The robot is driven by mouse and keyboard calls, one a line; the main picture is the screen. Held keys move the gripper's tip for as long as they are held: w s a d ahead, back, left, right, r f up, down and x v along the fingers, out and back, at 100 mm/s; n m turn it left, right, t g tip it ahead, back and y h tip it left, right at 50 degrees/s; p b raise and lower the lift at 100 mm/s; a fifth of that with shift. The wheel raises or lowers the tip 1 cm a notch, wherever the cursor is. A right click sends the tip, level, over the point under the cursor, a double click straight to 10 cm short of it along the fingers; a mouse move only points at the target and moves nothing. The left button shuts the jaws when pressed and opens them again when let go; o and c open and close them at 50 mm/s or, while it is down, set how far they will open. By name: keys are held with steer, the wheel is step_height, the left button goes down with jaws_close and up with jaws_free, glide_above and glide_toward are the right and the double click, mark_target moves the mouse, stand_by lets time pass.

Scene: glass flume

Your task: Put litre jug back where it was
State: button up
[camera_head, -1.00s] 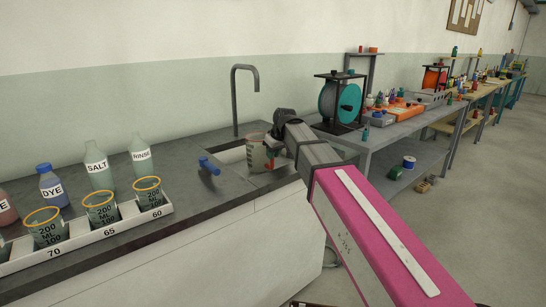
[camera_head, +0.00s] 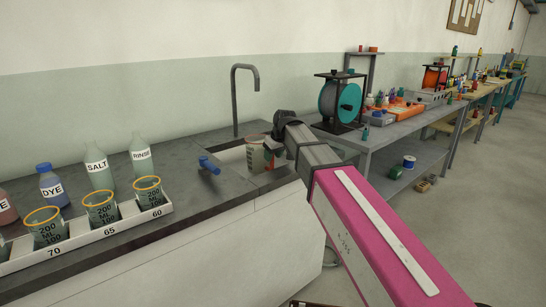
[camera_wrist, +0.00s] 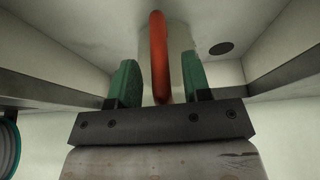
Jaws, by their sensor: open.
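The litre jug (camera_head: 256,159) is clear with reddish markings and stands in the sink basin, partly hidden by my gripper (camera_head: 270,146) in the head view. In the wrist view, my gripper (camera_wrist: 160,84) has two green fingers spread apart, one on each side of the jug's red handle (camera_wrist: 158,55). Gaps show between the handle and both fingers. The pale jug body (camera_wrist: 180,55) is just beyond the handle. Its base is hard to make out against the pale basin.
The sink (camera_head: 232,157) is set in a dark counter, with a tall grey tap (camera_head: 235,100) behind and a blue valve handle (camera_head: 209,165) to its left. A white rack (camera_head: 125,225) of beakers and several bottles stand at left. A round drain (camera_wrist: 221,48) shows in the basin.

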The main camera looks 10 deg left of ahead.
steer(key=v, duration=1.1)
steer(key=shift+d+r, duration=0.15)
steer(key=shift+r, duration=0.15)
steer(key=shift+s, duration=0.15)
